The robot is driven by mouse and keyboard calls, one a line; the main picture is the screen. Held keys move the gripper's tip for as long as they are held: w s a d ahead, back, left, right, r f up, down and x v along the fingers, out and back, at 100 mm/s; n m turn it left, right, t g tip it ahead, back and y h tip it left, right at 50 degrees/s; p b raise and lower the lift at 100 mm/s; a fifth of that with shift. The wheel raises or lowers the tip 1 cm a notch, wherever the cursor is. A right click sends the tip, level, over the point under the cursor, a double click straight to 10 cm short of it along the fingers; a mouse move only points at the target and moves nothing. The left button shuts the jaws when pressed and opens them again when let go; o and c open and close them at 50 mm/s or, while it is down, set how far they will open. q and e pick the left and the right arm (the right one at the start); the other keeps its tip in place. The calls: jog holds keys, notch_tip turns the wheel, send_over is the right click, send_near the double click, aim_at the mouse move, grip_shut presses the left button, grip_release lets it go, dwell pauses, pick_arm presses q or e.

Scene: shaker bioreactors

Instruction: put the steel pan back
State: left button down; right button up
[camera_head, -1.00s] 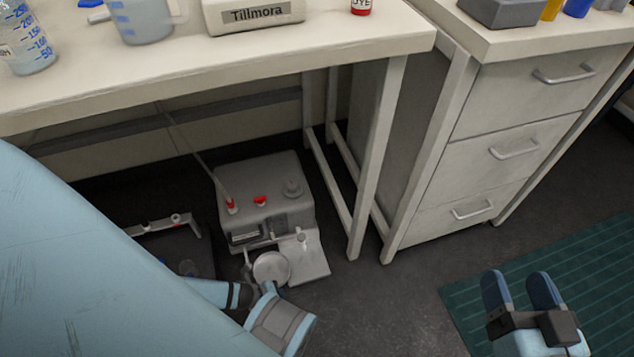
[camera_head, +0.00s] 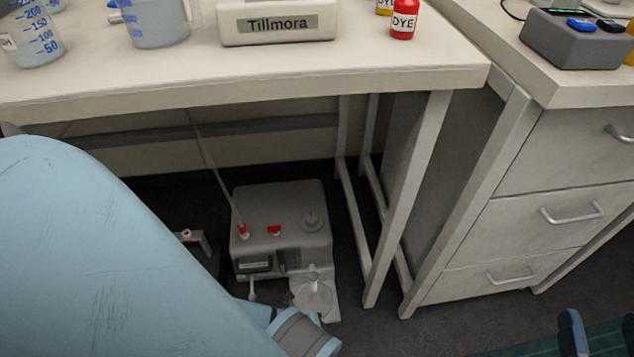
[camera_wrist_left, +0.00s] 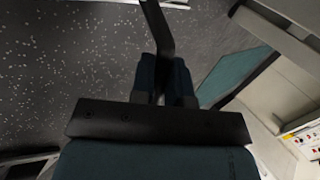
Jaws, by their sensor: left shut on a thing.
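The steel pan (camera_head: 313,298) is a pale round disc low in the head view, at the front of a grey boxy device (camera_head: 280,220) under the bench. It overlaps the device's front platform in the picture; I cannot tell whether they touch. In the left wrist view my left gripper (camera_wrist_left: 163,75) is shut on a dark narrow bar, which looks like the pan's handle and runs up out of the picture. In the head view my left arm hides this grip. My right gripper (camera_head: 600,333) is at the lower right edge, its fingers apart and nothing visible between them.
The bench (camera_head: 250,88) overhangs the device, with a leg to its right. A drawer cabinet (camera_head: 520,225) stands further right. Beakers (camera_head: 155,20), a Tillmora box (camera_head: 277,25) and a red dye bottle (camera_head: 404,20) stand on top. Open floor (camera_head: 440,325) shows in front of the cabinet.

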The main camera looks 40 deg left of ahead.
dwell(0.3)
pick_arm(q)
jog(key=c, duration=1.1)
grip_release()
jog(key=shift+f, duration=0.1)
